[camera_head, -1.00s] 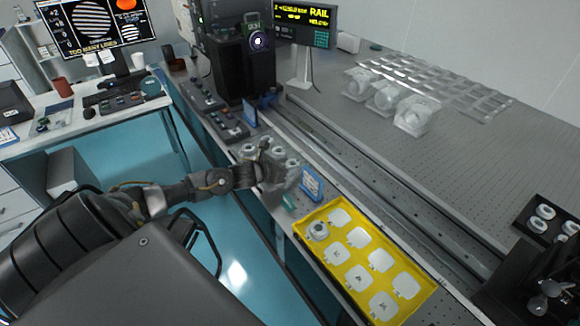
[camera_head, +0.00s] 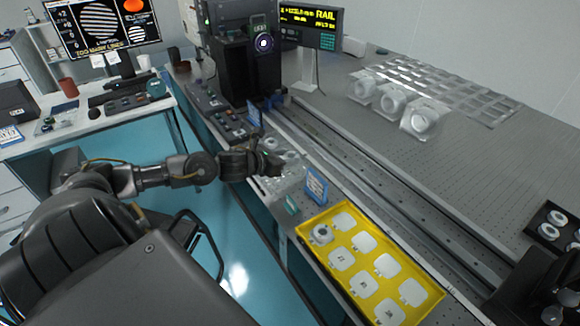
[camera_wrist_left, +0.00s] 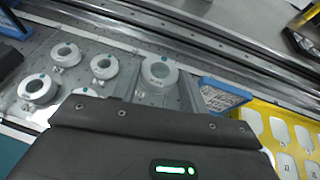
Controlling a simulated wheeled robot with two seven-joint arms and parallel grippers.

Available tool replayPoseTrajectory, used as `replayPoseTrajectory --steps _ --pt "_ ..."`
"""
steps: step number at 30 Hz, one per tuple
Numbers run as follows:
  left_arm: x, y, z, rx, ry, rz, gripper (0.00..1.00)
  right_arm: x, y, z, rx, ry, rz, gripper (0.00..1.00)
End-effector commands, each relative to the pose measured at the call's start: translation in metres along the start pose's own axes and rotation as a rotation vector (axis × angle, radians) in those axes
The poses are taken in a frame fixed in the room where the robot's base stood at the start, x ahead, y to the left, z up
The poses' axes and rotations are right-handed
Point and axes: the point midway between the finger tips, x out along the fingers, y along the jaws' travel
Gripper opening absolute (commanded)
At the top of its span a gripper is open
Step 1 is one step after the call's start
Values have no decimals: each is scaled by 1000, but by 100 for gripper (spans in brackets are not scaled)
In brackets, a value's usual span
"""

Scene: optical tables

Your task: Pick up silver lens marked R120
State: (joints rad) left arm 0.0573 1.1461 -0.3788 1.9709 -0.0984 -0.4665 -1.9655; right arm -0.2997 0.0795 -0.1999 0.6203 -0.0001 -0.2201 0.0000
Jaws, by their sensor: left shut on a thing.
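My left gripper (camera_head: 272,162) is at the lens area on the near side of the rail and is shut on a lens. Silver ring-shaped lenses stand around the gripper. In the left wrist view there is one at the upper left (camera_wrist_left: 65,54), one in the middle (camera_wrist_left: 104,66), one at the far left (camera_wrist_left: 38,89) and a larger-looking one (camera_wrist_left: 160,72) just beyond the gripper body. No R120 marking is legible.
A yellow tray (camera_head: 310,250) with white pads and one round part lies to the right. A blue-framed sign (camera_head: 316,186) stands between it and the lenses. A long rail (camera_head: 375,185) runs behind. Clear-cased lenses (camera_head: 391,100) stand farther back on the table.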

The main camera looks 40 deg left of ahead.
Motion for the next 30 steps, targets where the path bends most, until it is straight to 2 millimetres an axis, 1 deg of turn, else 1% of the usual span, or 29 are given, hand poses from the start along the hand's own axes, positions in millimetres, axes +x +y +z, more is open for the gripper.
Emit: replayPoseTrajectory --steps 1,2,3,6,10,12,15,21,30 --pt "-15 -6 5 10 3 -5 21 5 0 0 0 0 0 36" --pt "-24 -9 0 9 7 -3 21 9 0 1 0 0 0 36" --pt "-36 -16 0 7 9 -6 21 12 0 1 0 0 0 36" --pt "-59 -24 3 5 8 -5 21 17 0 2 0 0 0 36" --pt "-77 -30 6 3 5 -3 21 18 0 2 0 0 0 36" --pt "-85 -33 9 2 4 -2 21 15 0 2 0 -1 0 36" --pt "-92 -35 10 2 1 -1 21 14 0 2 0 -1 0 36" --pt "-100 -38 11 -1 -1 0 21 13 0 1 0 -1 0 36" --pt "-99 -37 13 -3 -4 4 21 13 1 -2 0 5 1 36"
